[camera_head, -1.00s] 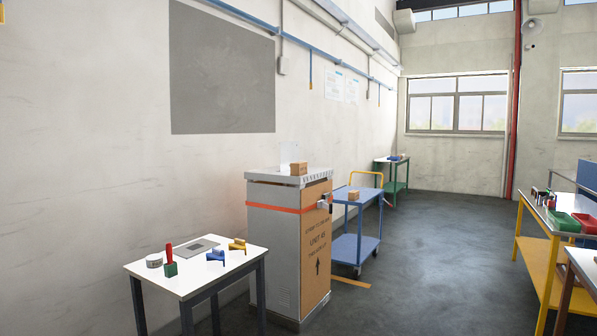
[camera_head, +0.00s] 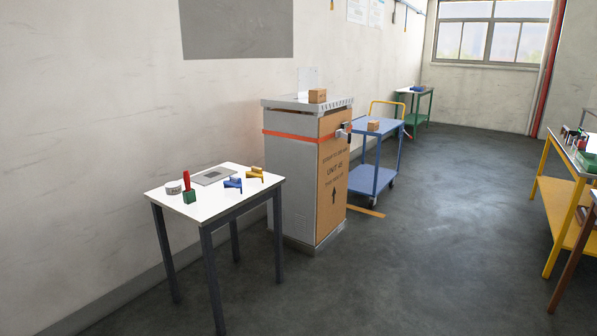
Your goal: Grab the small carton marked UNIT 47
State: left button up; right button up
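Two small brown cartons are in the head view. One carton (camera_head: 317,95) sits on top of the grey dispenser cabinet (camera_head: 290,160). The other carton (camera_head: 373,125) sits on the upper shelf of a blue trolley (camera_head: 383,132) behind the cabinet. Any marking on either is too small to read. The cabinet's brown front panel (camera_head: 334,190) appears to read UNIT 45, with an arrow pointing up. Neither of my grippers is in view.
A white-topped table (camera_head: 215,205) with several tools stands left of the cabinet. A yellow-legged bench (camera_head: 560,195) stands at the right. A green table (camera_head: 420,92) is far back. The grey floor (camera_head: 450,230) between the trolley and the bench is clear.

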aim_at(318, 95)
jog(key=i+z, duration=0.3)
jog(key=i, duration=1.5)
